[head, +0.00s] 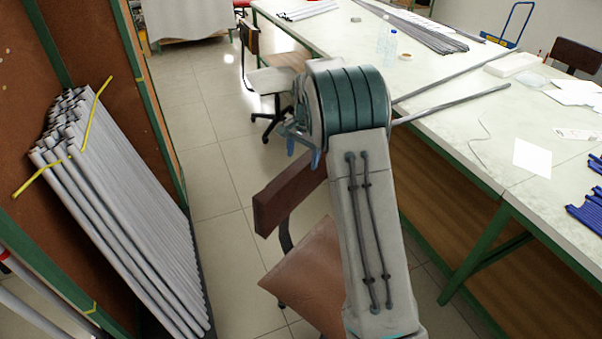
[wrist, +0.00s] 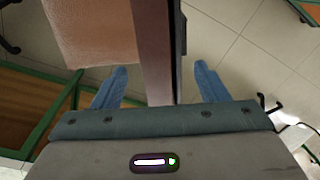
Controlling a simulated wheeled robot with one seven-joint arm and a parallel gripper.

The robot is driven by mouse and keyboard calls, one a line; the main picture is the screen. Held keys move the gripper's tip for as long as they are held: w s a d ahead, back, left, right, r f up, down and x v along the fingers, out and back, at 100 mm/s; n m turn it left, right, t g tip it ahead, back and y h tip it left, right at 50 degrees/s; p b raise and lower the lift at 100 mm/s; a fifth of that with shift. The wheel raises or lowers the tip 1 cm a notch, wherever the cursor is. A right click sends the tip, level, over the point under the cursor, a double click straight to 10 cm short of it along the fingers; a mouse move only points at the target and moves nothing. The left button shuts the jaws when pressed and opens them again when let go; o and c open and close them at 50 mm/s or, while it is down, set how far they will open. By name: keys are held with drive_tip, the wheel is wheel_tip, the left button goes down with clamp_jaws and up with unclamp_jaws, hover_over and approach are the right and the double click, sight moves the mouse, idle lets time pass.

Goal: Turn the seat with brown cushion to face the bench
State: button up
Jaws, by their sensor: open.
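The seat with brown cushion (head: 305,262) stands on the floor between the pipe rack and the bench. Its dark brown backrest (head: 285,197) is on the cushion's upper-left side, with the cushion reaching toward the lower right, partly hidden by my arm. The long bench (head: 465,140) has a pale top and green legs, right of the seat. My gripper (head: 303,152) is above the backrest with blue fingers pointing down. In the wrist view my open gripper (wrist: 158,84) has one finger on each side of the backrest (wrist: 152,45); contact cannot be told. The cushion (wrist: 90,32) is at upper left.
A rack of grey rods (head: 125,205) with a yellow strap stands at left. A pale-seated swivel chair (head: 270,80) is behind my gripper. Grey rods (head: 450,90) overhang the bench's near edge. Bare tiled floor (head: 215,165) lies between rack and seat.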

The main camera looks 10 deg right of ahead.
drive_tip(key=f, duration=0.7)
drive_tip(key=shift+w+a+f, duration=0.25)
